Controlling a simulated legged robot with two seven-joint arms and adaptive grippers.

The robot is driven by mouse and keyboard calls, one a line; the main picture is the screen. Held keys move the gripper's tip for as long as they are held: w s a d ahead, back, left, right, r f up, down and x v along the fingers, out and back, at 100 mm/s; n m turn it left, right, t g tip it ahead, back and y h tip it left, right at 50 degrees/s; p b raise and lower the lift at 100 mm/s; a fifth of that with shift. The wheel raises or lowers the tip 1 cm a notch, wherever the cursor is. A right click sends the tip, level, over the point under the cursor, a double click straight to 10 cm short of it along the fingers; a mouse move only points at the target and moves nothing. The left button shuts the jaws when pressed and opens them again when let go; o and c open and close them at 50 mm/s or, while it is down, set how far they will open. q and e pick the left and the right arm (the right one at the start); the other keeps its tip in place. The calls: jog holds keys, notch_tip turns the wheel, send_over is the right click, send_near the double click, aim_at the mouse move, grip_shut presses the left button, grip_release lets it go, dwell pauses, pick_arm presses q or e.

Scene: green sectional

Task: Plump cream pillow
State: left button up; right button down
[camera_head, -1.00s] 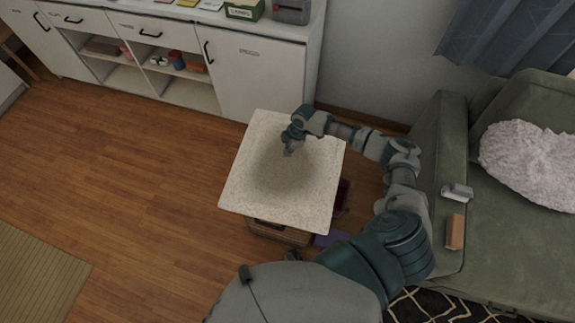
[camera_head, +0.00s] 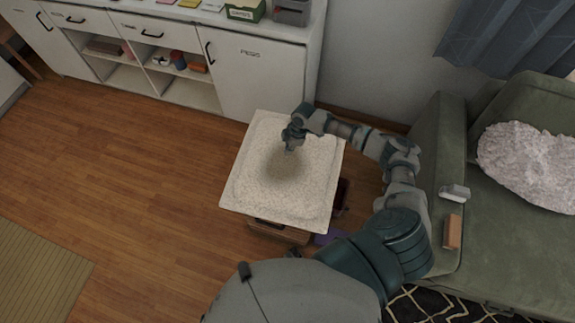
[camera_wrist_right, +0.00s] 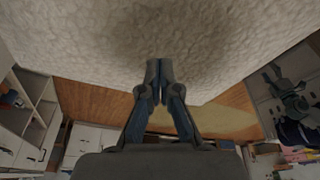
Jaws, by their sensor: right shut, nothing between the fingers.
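The cream pillow (camera_head: 258,190) is a square, speckled slab lying flat on a low wooden piece (camera_head: 275,232) in the middle of the head view. A rounded outline shows on its upper face, inside the edges. My right gripper (camera_head: 289,149) is over its upper middle, pointing down, with a dark shaded patch around the fingertips. In the right wrist view the cream textured surface (camera_wrist_right: 230,35) fills the top, and the gripper fingers (camera_wrist_right: 159,65) are together with nothing between them. I cannot tell whether the fingertips touch the pillow. My left gripper is not seen.
A green sofa (camera_head: 500,240) with a fluffy pale pillow (camera_head: 530,165) is at the right; a white object (camera_head: 454,193) and an orange-brown block (camera_head: 452,231) lie on its arm. A white cabinet (camera_head: 250,85) stands behind. The wooden floor (camera_head: 130,170) at left is clear.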

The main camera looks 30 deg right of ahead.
jog(key=shift+f, duration=0.15)
jog(key=shift+f+b, duration=0.4)
jog(key=shift+f, duration=0.25)
jog(key=shift+s+f, duration=0.1)
dwell(0.7)
jog(key=shift+p, duration=0.3)
jog(key=shift+r+p, duration=0.7)
jog(key=shift+r, duration=0.15)
jog(key=shift+r, duration=0.1)
